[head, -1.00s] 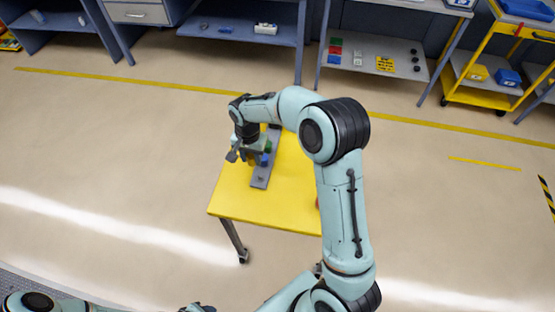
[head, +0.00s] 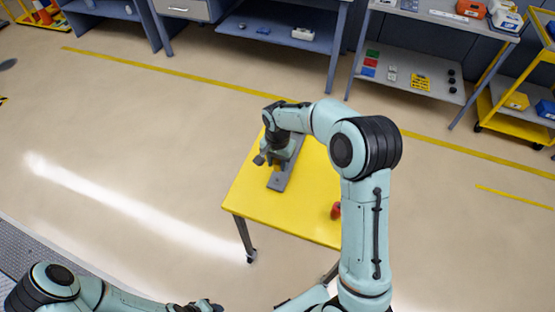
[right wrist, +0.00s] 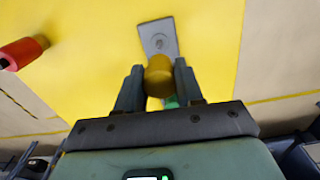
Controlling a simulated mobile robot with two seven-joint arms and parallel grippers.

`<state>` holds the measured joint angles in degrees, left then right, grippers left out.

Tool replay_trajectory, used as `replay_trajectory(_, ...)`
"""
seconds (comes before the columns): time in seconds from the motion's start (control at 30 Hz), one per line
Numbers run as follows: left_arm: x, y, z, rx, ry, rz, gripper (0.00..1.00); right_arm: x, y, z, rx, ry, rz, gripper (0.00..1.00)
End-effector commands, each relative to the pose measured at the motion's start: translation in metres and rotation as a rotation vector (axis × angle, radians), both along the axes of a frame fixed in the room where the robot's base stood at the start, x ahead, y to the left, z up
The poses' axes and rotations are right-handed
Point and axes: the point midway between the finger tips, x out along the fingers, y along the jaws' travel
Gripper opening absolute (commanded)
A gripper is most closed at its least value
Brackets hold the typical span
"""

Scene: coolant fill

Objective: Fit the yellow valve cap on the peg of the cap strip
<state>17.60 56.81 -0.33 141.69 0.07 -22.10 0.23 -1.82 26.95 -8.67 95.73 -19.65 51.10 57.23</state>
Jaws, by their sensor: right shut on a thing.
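The cap strip (head: 280,183) is a grey bar lying on the yellow table, partly hidden by my right arm in the head view. Its near end, with a small round peg, shows in the right wrist view (right wrist: 158,38). My right gripper (head: 265,162) is over the strip. In the right wrist view it (right wrist: 158,80) is shut on the yellow valve cap (right wrist: 159,75), with the bare peg just beyond it. A green piece (right wrist: 170,102) shows behind the cap. My left gripper (head: 201,307) is at the bottom edge, its jaws unclear.
A red object (head: 336,210) lies on the yellow table (head: 265,212) near its right front, clear of the strip. The front of the table is bare. Blue benches (head: 290,38) and a grey shelf unit (head: 410,75) stand behind, across open floor.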

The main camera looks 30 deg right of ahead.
Motion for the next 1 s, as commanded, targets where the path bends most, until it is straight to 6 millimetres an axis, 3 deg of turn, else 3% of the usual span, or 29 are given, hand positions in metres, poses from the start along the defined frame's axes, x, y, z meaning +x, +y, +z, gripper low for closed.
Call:
replay_trajectory(0.4, -0.02, 0.0, -0.023, 0.0, 0.023, 0.0, 0.43, -0.001, 0.0, -0.041, 0.001, 0.002, -0.001, 0.09)
replay_trajectory(1.0, -0.021, 0.0, -0.025, 0.0, 0.025, 0.0, 0.43, 0.0, 0.0, -0.045, 0.001, -0.001, -0.001, 0.09)
